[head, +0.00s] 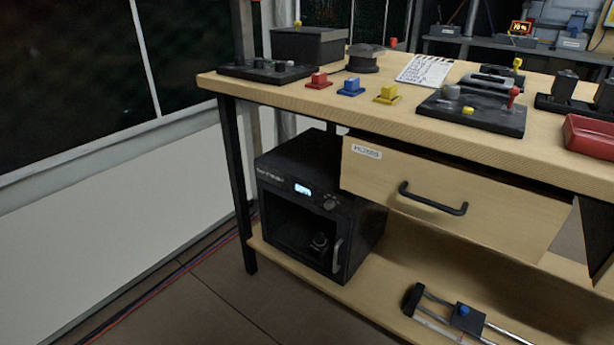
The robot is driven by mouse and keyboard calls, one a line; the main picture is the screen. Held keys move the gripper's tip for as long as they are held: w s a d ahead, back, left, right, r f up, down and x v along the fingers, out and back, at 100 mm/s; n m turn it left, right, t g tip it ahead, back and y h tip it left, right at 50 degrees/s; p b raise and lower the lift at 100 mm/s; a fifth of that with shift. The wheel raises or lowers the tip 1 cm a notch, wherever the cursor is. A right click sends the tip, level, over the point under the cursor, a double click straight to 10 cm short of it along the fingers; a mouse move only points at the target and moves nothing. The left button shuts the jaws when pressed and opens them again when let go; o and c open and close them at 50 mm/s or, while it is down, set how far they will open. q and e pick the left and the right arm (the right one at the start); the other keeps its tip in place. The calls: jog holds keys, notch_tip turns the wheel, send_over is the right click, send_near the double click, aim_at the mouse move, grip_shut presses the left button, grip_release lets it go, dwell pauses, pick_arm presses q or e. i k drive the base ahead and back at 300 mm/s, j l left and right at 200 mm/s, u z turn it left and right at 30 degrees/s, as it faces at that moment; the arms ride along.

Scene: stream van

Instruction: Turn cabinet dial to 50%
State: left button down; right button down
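A black cabinet (285,215) stands on the wooden lower shelf, under the left part of the workbench. Its front has a small lit display (302,189), too small to read, and a round dial (330,203) to the right of the display. The cabinet door (298,238) looks shut and has a pale vertical handle (337,255). A dark object shows behind its window. Neither of my grippers is in view.
A slider rail (465,318) lies on the lower shelf. Floor at left is clear except cables.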

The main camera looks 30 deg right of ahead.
aim_at(330, 205)
jog(key=z, duration=1.05)
jog(key=i+j, duration=0.1)
jog(key=j, duration=0.15)
jog(key=j+z, duration=0.15)
jog(key=j, duration=0.15)
jog(key=i, duration=0.05)
